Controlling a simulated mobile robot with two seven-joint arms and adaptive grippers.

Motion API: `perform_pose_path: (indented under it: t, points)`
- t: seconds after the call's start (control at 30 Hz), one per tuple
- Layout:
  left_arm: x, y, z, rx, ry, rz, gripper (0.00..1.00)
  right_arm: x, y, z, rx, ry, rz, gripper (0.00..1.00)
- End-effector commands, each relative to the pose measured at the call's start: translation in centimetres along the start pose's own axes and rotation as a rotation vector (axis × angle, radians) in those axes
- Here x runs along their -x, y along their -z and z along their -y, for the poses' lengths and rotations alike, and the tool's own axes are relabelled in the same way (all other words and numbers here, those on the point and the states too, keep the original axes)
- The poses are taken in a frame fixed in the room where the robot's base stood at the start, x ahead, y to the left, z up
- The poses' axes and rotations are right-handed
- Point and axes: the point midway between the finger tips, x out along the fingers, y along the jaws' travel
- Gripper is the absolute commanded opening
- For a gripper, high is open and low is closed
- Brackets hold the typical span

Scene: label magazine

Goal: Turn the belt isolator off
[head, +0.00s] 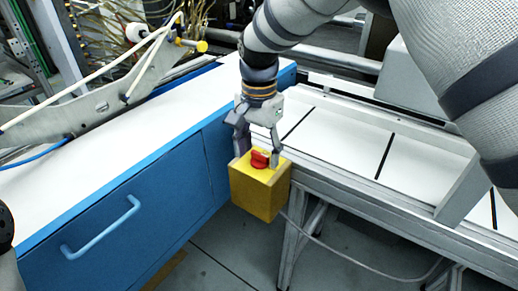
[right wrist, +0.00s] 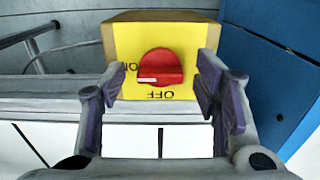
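The belt isolator is a yellow box (head: 258,194) with a red rotary knob (head: 260,158) on its top face. It also shows in the right wrist view, where the red knob (right wrist: 160,68) has a white mark at its left end, towards the upside-down ON label (right wrist: 130,68). The OFF label (right wrist: 158,95) is below the knob in that view. My right gripper (head: 257,151) is open just above the box. Its fingers (right wrist: 162,88) stand on either side of the knob with visible gaps, apart from it.
A blue cabinet (head: 165,185) with a white top stands left of the box. A white conveyor-like bench (head: 350,150) with black lines runs to the right, with a grey block on it. A cable runs from the box along the floor. Clear floor lies in front.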

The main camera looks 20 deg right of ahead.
Motion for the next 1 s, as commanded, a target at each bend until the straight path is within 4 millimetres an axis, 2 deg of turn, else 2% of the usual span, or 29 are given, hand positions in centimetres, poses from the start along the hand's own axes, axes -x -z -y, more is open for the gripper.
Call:
perform_pose_path:
  t: [0.03,0.2,0.57,0.77,1.0]
  points:
    - [0.0,0.0,0.0,0.000,0.000,0.000,0.40,0.0,0.0,0.0,0.000,0.000,0.000,0.45]
    - [0.0,0.0,0.0,0.000,0.000,0.000,0.40,0.0,0.0,0.0,0.000,0.000,0.000,0.08]
    - [0.2,0.1,0.0,0.000,0.000,-0.007,0.40,0.1,0.0,0.0,0.046,0.001,0.000,0.09]
    - [0.8,0.4,0.0,0.000,-0.001,-0.022,0.40,0.2,0.1,-0.1,0.170,0.001,-0.001,0.09]
    - [1.5,0.8,-0.1,0.000,-0.002,-0.042,0.40,0.2,0.1,-0.1,0.391,0.001,-0.001,0.09]
